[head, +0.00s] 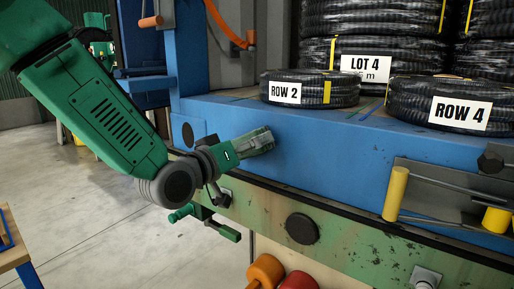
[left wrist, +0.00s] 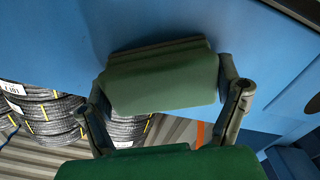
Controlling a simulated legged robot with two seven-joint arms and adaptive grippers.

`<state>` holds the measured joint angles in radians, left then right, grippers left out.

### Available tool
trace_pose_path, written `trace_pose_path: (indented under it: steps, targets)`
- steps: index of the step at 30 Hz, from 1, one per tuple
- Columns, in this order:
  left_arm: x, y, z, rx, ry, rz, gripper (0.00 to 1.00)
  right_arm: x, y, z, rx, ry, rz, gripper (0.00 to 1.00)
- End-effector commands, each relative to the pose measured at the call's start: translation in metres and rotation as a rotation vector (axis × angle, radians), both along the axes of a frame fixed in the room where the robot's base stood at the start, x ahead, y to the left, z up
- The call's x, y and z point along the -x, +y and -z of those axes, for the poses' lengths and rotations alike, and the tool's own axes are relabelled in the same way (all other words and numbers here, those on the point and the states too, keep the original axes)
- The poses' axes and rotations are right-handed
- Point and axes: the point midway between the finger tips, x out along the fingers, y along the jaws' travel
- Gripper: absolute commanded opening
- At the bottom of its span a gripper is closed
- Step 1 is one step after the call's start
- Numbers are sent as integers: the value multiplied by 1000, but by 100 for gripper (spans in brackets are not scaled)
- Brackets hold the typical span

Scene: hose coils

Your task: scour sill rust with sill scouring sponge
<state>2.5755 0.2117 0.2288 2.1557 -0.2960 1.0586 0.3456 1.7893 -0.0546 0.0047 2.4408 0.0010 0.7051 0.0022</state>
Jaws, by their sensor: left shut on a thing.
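My left gripper (head: 262,140) reaches in from the left and is at the front face of the blue sill (head: 330,150). Contact with the sill cannot be told. Small dark rust-like specks show on the sill, and brown stains mark the green beam (head: 370,232) below. A separate rust patch under the gripper is not visible. My right gripper is out of view.
Black hose coils labelled ROW 2 (head: 318,88) and ROW 4 (head: 440,102) rest on the sill, with larger stacks behind. A yellow post (head: 395,194) and a metal bracket stand out at the right. Orange and red round objects (head: 266,270) are below. Open floor lies left.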

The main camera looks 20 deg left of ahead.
Motion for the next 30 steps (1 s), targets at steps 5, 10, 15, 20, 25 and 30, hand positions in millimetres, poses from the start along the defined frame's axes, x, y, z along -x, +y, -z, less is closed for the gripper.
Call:
trace_pose_path:
  steps: [5, 10, 15, 20, 25, 30]
  targets:
    - [-5, 12, -1, 2, -2, -2, 62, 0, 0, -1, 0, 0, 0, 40]
    - [-5, 13, -1, 1, -2, -1, 62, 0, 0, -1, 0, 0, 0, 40]
    - [-5, 13, -1, 1, -2, -1, 62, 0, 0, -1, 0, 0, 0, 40]
    - [-8, 21, -1, 2, -1, -3, 62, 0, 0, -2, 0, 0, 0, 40]
    - [-13, 36, -2, 2, -3, -4, 62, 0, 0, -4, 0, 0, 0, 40]
    - [-18, 49, -2, 1, -3, -3, 62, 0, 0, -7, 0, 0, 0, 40]
